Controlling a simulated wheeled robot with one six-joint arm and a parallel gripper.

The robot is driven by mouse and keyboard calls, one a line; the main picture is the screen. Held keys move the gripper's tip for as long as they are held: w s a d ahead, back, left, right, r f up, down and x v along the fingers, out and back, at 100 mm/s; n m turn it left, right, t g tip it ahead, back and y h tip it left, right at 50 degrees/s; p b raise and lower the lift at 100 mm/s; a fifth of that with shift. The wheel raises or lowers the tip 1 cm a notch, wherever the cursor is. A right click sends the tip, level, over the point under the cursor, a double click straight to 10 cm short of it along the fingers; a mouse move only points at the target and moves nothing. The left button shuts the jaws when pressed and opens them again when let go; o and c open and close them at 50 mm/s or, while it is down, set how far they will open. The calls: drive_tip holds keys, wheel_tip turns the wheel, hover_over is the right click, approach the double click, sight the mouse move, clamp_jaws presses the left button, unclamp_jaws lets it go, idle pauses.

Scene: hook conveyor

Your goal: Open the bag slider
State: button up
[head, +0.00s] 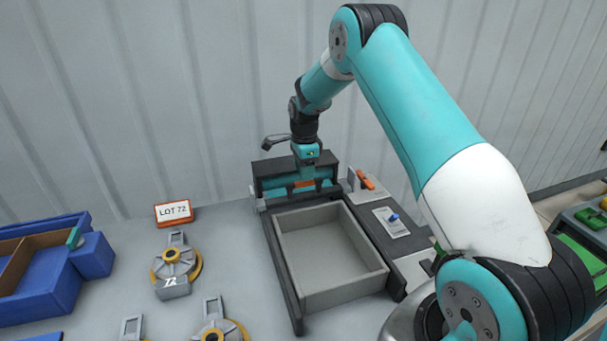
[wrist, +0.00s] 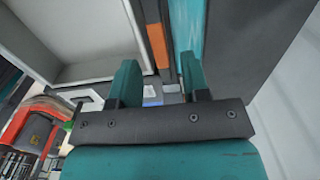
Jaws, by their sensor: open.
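A dark frame (head: 262,172) with a teal panel stands at the back of the grey open tray (head: 330,291). An orange piece (head: 304,184) sits on its front; I cannot tell for certain whether this is the bag slider. No bag can be made out. My gripper (wrist: 157,66) is open and empty, with its two teal fingers apart. In the head view it hangs just above the frame, its fingertips hard to make out. In the wrist view the orange strip (wrist: 158,45) and the teal panel (wrist: 187,28) lie just beyond the fingertips; contact cannot be told.
Right of the tray is a dark rail with an orange-handled lever (head: 366,181) and a blue knob (head: 393,218). Left are a LOT 72 sign (head: 174,213), several round hook parts (head: 174,262) and blue bins (head: 60,268). A corrugated wall stands close behind the frame.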

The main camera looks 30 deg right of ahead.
drive_tip(key=shift+f+p, duration=0.35)
drive_tip(key=shift+f, duration=1.5)
